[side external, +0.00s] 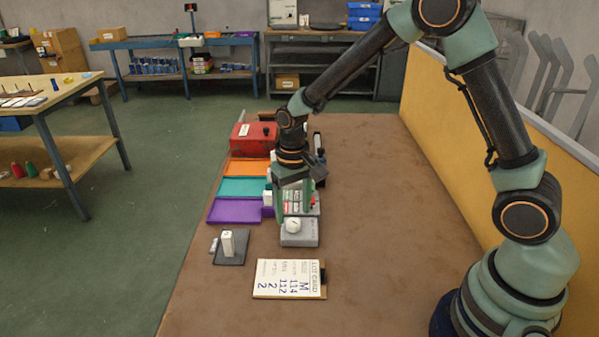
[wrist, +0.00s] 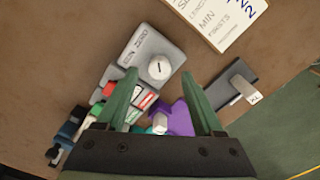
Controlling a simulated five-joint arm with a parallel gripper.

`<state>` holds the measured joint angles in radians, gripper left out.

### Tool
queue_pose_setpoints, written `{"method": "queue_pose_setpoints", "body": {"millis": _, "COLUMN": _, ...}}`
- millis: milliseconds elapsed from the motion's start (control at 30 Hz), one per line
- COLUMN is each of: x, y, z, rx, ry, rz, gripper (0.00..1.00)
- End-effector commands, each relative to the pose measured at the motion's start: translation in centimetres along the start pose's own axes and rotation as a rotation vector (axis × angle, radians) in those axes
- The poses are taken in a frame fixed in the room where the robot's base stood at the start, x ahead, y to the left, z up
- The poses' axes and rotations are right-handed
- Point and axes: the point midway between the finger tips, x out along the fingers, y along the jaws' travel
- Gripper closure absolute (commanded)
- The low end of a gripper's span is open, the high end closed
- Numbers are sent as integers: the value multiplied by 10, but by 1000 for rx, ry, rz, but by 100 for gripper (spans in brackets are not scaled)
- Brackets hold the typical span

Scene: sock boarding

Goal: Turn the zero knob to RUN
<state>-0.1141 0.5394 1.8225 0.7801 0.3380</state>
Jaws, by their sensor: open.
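The zero knob (side external: 292,225) is a white round knob on a grey box (side external: 300,240) near the front of the work area. In the wrist view the knob (wrist: 159,68) has a dark pointer line, and the box face carries lettering that includes ZERO. Which mark the line points to is too small to tell. My gripper (side external: 292,208) is open, with its two green fingers pointing down just behind and above the knob. In the wrist view the fingers (wrist: 157,78) are spread with the knob seen just beyond the gap between their tips. Nothing is held.
A clipboard card (side external: 288,278) lies in front of the box. A dark pad (side external: 233,257) with a white block (side external: 228,242) is to the left. Purple (side external: 234,211), teal (side external: 243,187) and orange (side external: 250,169) trays and a red box (side external: 252,138) stand behind. The brown table is clear at right.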

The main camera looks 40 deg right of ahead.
Motion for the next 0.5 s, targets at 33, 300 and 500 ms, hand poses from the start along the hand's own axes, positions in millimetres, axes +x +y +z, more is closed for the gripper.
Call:
{"method": "queue_pose_setpoints", "body": {"millis": 33, "x": 8, "y": 0, "z": 1, "rx": 0, "ry": -4, "rz": 1, "gripper": 31}}
{"method": "queue_pose_setpoints", "body": {"millis": 300, "x": 29, "y": 0, "z": 0, "rx": 0, "ry": 0, "rz": 0, "gripper": 31}}
{"method": "queue_pose_setpoints", "body": {"millis": 500, "x": 31, "y": 0, "z": 0, "rx": 0, "ry": 0, "rz": 0, "gripper": 31}}
